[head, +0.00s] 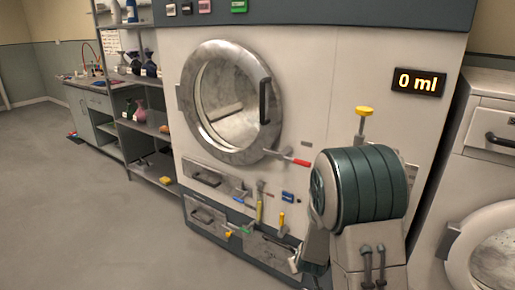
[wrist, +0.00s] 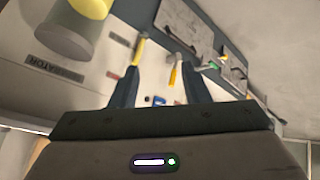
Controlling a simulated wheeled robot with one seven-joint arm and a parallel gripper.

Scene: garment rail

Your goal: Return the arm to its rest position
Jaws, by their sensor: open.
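My gripper (wrist: 157,85) shows in the wrist view with its two dark fingers spread apart and nothing held between them. Beyond the fingers is the pale machine front with a yellow-handled lever (wrist: 138,50) and an orange-yellow lever (wrist: 174,74). In the head view my teal and grey arm (head: 365,185) is folded in front of the machine's right part. The fingers cannot be made out in the head view.
The large machine has a round door (head: 225,105), a red lever (head: 300,162), a yellow knob (head: 364,111) and a "0 ml" display (head: 418,82). Another washer (head: 490,150) stands at right. Shelves (head: 150,125) stand at left. The left floor (head: 60,200) is clear.

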